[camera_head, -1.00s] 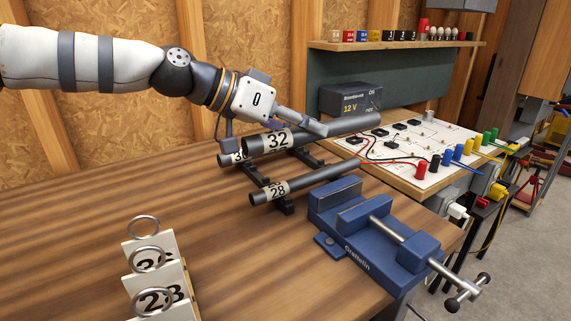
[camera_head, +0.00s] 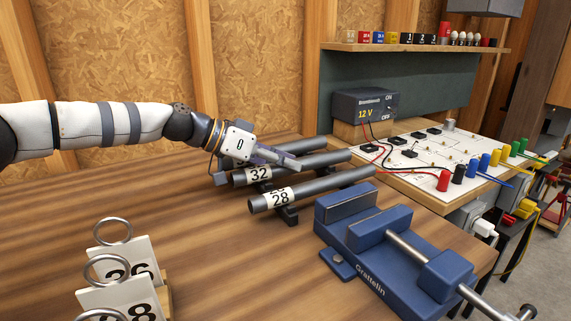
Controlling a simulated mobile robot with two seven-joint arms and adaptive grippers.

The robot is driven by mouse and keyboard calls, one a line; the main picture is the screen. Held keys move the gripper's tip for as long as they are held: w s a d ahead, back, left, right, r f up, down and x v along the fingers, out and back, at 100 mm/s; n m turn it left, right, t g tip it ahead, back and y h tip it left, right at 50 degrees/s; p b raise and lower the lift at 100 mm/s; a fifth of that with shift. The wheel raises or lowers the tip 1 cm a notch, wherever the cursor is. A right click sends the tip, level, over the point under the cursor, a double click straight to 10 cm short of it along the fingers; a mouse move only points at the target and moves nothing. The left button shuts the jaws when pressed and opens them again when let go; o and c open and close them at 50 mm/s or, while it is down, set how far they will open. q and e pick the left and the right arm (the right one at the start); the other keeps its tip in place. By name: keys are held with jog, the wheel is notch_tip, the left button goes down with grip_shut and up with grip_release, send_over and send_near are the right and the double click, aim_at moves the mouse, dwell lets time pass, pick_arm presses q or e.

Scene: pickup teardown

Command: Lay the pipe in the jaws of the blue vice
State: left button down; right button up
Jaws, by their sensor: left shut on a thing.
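The blue vice (camera_head: 376,229) stands on the bench at the right, with an open gap between its jaws and nothing in it. Three dark grey pipes lie side by side at the rack. The nearest is labelled 28 (camera_head: 340,184). The middle pipe, labelled 32 (camera_head: 326,158), appears to be at rack level, though its contact with the supports is partly hidden. The far pipe (camera_head: 312,146) has its label hidden. My left gripper (camera_head: 288,162) reaches in from the left and is shut on pipe 32 near its middle. My right gripper is not in view.
Numbered cards with metal rings (camera_head: 125,262) stand at the front left. A circuit board with coloured terminals (camera_head: 440,157) and a 12 V supply (camera_head: 366,106) are behind the vice. Bench (camera_head: 215,240) between cards and vice is clear.

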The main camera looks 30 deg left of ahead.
pick_arm(q)
jog(key=shift+f, duration=0.15)
jog(key=c, duration=1.3)
grip_release()
